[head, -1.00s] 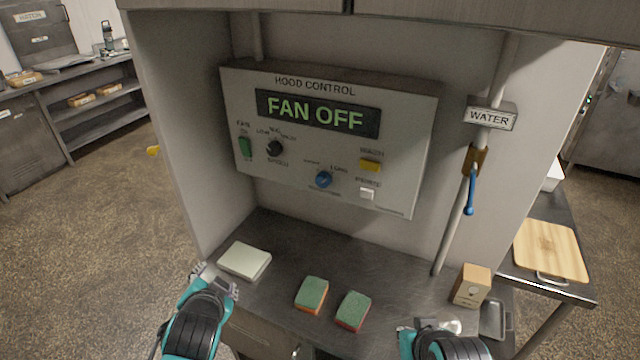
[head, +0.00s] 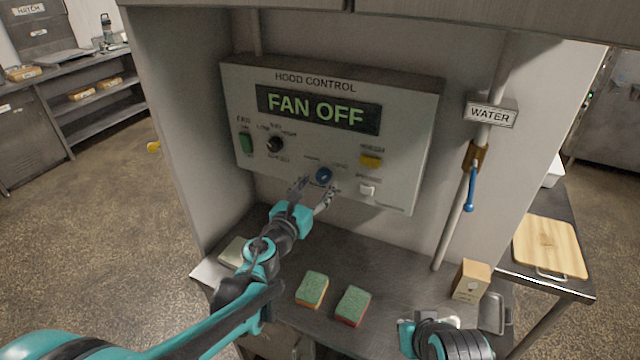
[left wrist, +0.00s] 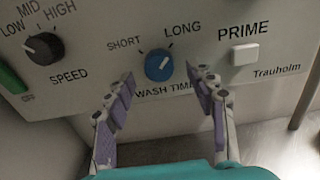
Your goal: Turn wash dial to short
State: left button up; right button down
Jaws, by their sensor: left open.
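The blue wash dial (head: 323,174) sits low on the hood control panel. It also shows in the left wrist view (left wrist: 158,66), where its white mark slants up and right toward LONG; SHORT is printed to its upper left. My left gripper (head: 314,190) is open just below and in front of the dial. In the left wrist view my left gripper (left wrist: 162,80) has one finger on each side of the dial's lower part, with nothing held. I cannot tell whether either finger touches it. My right gripper (head: 430,328) is low at the right, its fingers not clear.
The panel also has a black speed knob (head: 275,144), a green switch (head: 246,144), a yellow button (head: 371,160) and a white prime button (head: 367,190). A blue water lever (head: 470,193) hangs at right. Sponges (head: 312,289) and a small box (head: 471,281) stand on the counter.

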aim_at(323, 176)
pick_arm(q)
jog(key=shift+x, duration=1.1)
jog(key=c, duration=1.2)
jog(key=shift+o, duration=0.2)
jog(key=shift+n, duration=0.3)
jog(key=n, duration=0.3)
jog(key=shift+n, duration=0.3)
jog(key=n, duration=0.9)
jog(key=shift+d+r, duration=0.1)
jog(key=n, duration=0.4)
jog(key=shift+n, duration=0.3)
